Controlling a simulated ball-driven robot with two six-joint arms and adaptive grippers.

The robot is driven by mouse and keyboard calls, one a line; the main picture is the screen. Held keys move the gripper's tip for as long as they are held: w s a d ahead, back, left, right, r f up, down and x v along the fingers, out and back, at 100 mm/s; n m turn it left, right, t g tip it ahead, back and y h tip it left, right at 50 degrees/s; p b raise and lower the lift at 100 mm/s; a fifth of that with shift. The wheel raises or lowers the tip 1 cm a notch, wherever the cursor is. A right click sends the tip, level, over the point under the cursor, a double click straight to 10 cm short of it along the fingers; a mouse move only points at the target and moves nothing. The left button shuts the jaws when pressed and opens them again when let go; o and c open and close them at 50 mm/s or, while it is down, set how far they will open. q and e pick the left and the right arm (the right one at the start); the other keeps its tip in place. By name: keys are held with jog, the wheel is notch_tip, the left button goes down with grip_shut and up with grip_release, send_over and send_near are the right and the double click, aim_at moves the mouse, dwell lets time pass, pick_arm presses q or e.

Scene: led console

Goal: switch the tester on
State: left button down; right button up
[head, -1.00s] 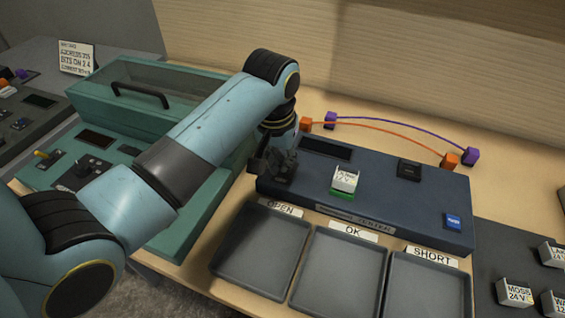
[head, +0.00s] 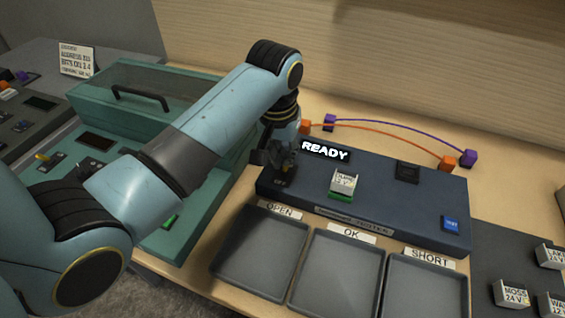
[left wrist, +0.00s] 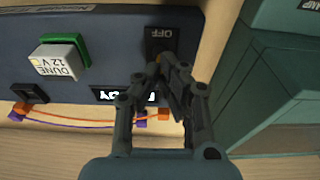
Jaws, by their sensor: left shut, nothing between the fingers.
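The tester (head: 385,205) is a dark blue console on the bench. Its display (head: 326,151) is lit and reads READY. The switch plate (head: 283,178) is at its left end; the left wrist view shows this plate (left wrist: 162,42) marked OFF, with a bit of yellow by my fingertips. My left gripper (head: 270,158) is shut and empty right at the switch, and its fingers (left wrist: 166,68) partly hide the lever. I cannot tell whether they touch it. A white block marked DUNE 12 V (head: 344,184) sits in the green-edged socket on the tester. My right gripper is not in view.
Grey trays labelled OPEN (head: 260,250), OK (head: 335,275) and SHORT (head: 425,290) stand in front. A teal console (head: 190,225) is on the left under my arm. Orange and purple leads (head: 400,128) arc behind. A blue button (head: 450,223) is at the tester's right.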

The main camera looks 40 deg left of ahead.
pick_arm(q)
jog(key=shift+s+r, duration=0.15)
jog(key=shift+r, duration=1.15)
jog(key=shift+s+r, duration=0.15)
jog(key=shift+r, duration=1.15)
